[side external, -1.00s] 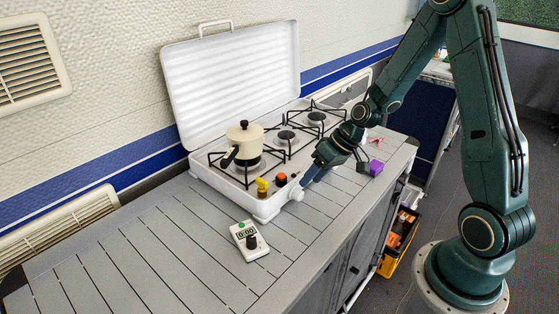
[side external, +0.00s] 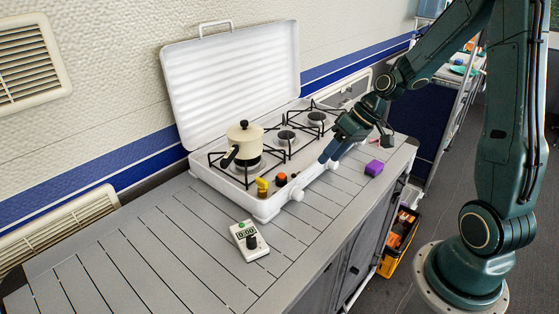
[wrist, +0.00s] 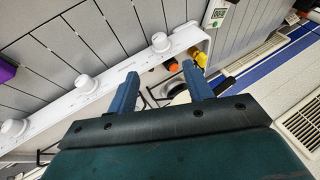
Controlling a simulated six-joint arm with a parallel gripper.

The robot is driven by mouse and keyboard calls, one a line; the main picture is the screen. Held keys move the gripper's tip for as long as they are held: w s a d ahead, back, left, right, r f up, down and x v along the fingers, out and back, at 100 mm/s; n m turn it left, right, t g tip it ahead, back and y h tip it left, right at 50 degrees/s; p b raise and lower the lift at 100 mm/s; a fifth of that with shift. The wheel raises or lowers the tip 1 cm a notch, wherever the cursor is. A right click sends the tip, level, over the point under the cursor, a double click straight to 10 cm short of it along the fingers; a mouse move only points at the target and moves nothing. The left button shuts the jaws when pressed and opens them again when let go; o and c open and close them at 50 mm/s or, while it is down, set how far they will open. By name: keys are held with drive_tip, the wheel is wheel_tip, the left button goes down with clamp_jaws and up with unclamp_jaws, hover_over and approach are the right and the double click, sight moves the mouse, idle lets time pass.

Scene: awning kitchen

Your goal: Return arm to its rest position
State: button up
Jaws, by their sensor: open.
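My gripper (side external: 328,154) is open and empty, held above the front right part of the white stove (side external: 262,208). In the wrist view, the two blue fingers of my gripper (wrist: 159,72) stand apart with nothing held between them. The stove's front edge with its white knobs (wrist: 87,84) shows beneath and to the left of the fingers. The fingers look clear of the stove and touch nothing that I can see.
A cream pot (side external: 243,147) stands on the left burner. A yellow object (side external: 262,187) and an orange one (side external: 281,179) are at the stove's front left. A timer (side external: 249,240) and a purple block (side external: 374,168) lie on the slatted counter (side external: 160,255). The raised lid (side external: 235,80) stands behind.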

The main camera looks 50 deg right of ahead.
drive_tip(key=s+a+r+h, duration=0.2)
drive_tip(key=s+a+r, duration=0.2)
drive_tip(key=s+r, duration=0.3)
drive_tip(key=s+a+r+n+t+h, duration=0.1)
drive_tip(key=s+a+r+h, duration=0.1)
drive_tip(key=s+a+r, duration=0.3)
drive_tip(key=shift+s+a+r, duration=0.2)
drive_tip(key=shift+s+r, duration=1.35)
drive_tip(key=shift+s, duration=1.2)
